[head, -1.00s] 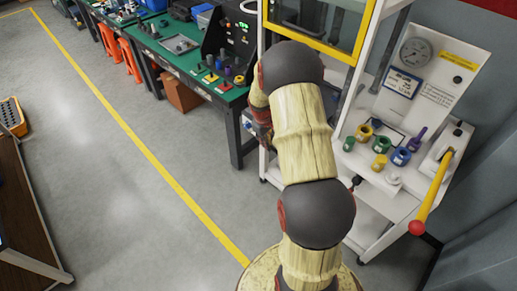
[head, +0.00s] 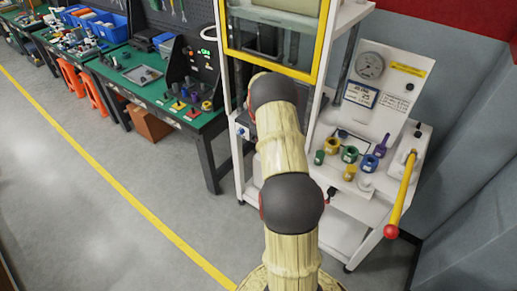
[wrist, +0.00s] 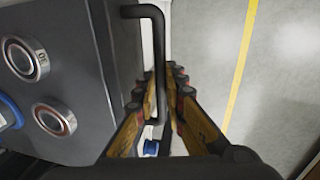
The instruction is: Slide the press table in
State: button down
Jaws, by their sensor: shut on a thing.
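In the wrist view, the press table (wrist: 92,98) is a dark grey slab on the left, with round metal rings on it. A black bent handle (wrist: 158,50) runs along its right side. My gripper (wrist: 160,104) has its fingers on both sides of the handle's lower part and is shut on it. In the head view, the press (head: 322,50) is a white frame with a yellow-edged guard. My arm reaches toward its lower front and hides my gripper and the table there.
A green workbench (head: 130,58) with parts stands left of the press. A white test stand (head: 350,195) with a gauge, coloured rings and a yellow lever (head: 402,195) stands right of it. Grey floor with a yellow line (head: 100,150) is clear at the left.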

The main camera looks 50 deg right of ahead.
jog(key=shift+d, duration=0.7)
jog(key=shift+r, duration=0.1)
jog(key=c, duration=1.8)
grip_release()
jog(key=shift+d, duration=0.15)
jog(key=shift+c, duration=0.2)
notch_tip(320, 180, up, 12)
jog(key=a, duration=0.2)
jog(key=shift+a+f, duration=0.15)
jog(key=shift+f, duration=0.05)
